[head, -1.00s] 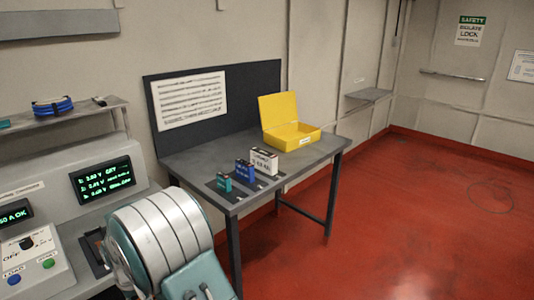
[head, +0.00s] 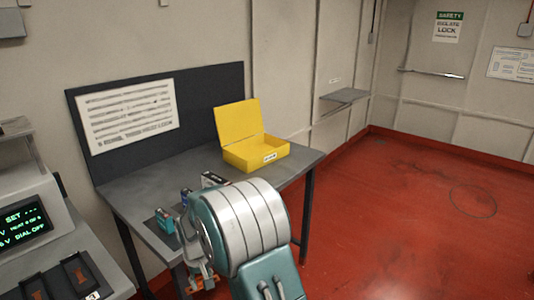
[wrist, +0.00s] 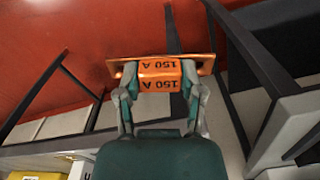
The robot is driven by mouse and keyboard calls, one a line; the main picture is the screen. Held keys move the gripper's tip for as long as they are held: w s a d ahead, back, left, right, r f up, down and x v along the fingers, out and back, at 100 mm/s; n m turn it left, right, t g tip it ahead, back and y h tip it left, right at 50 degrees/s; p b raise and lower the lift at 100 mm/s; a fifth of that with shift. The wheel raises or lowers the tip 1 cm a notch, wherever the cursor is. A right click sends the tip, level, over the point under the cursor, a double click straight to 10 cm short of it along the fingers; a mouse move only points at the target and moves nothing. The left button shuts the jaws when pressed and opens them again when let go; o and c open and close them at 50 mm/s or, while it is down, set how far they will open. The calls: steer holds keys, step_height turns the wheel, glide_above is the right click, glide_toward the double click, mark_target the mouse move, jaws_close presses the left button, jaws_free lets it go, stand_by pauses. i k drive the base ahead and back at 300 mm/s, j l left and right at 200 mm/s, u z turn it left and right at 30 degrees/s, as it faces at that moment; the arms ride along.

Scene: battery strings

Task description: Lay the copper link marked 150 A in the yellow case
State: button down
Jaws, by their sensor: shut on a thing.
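The copper link (wrist: 207,64) has an orange sleeve marked 150 A and shows at the top middle of the wrist view. My gripper (wrist: 160,76) is shut on it, with one finger at each end of the sleeve. In the head view my gripper (head: 205,277) hangs in front of the table's near edge, low in the picture. The yellow case (head: 252,160) stands on the table with its lid raised at the back, up and to the right of my gripper. The inside of the case is mostly hidden by its front wall.
The grey table (head: 136,197) carries a teal battery (head: 165,221) and a blue one (head: 185,196) at its near left, plus a box partly hidden by my arm. A bench with a green-text screen (head: 25,222) stands at the left. Red floor (head: 400,230) is open at the right.

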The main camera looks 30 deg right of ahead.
mark_target(257, 151)
steer(key=i+l, duration=0.15)
steer(key=l, duration=0.25)
steer(key=i+l, duration=0.1)
steer(key=l, duration=0.3)
steer(key=i+l, duration=0.15)
steer(key=l, duration=0.3)
steer(key=i+l, duration=0.15)
steer(key=l, duration=0.25)
